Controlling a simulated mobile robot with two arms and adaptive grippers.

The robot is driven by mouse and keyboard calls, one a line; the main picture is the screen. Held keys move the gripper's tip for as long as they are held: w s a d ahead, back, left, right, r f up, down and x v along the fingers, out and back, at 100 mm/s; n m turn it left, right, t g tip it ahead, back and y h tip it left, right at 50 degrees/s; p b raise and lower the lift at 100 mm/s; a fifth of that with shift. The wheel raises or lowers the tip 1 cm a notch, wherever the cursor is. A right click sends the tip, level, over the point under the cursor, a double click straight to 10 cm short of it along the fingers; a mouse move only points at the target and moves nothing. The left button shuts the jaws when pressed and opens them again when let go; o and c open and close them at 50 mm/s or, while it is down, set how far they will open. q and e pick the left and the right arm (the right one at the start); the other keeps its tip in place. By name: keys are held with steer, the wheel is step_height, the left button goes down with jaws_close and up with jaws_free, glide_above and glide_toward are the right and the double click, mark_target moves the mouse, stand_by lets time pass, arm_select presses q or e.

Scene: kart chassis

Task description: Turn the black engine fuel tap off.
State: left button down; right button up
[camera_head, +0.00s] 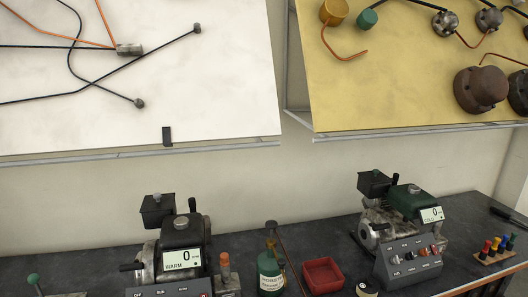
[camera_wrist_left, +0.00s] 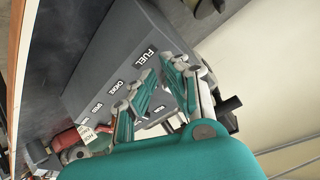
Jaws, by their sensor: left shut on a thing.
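The black engine (camera_head: 181,232) stands at the bottom left of the head view, with a display reading WARM 0. Its grey control panel is cut off by the lower picture edge. In the left wrist view, a grey panel (camera_wrist_left: 150,28) bears the labels FUEL, CHOKE and others. My left gripper (camera_wrist_left: 150,84) is at this panel, just beside the FUEL label, its fingers closed in on a small part there. The fuel tap itself is hidden between the fingers, so its setting does not show. Neither gripper shows in the head view.
A green engine (camera_head: 404,206) with a COLD 0 display stands to the right. A green bottle (camera_head: 270,276) and a red tray (camera_head: 322,275) stand between the engines. In the left wrist view, a red part (camera_wrist_left: 67,138) with a white tag lies near the gripper.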

arm_select(q)
steer(key=s+r+p, duration=0.1)
steer(key=r+p, duration=0.1)
steer(key=s+d+r+p, duration=0.1)
steer(key=s+r+p, duration=0.1)
steer(key=shift+s+p, duration=0.3)
steer(key=shift+p, duration=0.1)
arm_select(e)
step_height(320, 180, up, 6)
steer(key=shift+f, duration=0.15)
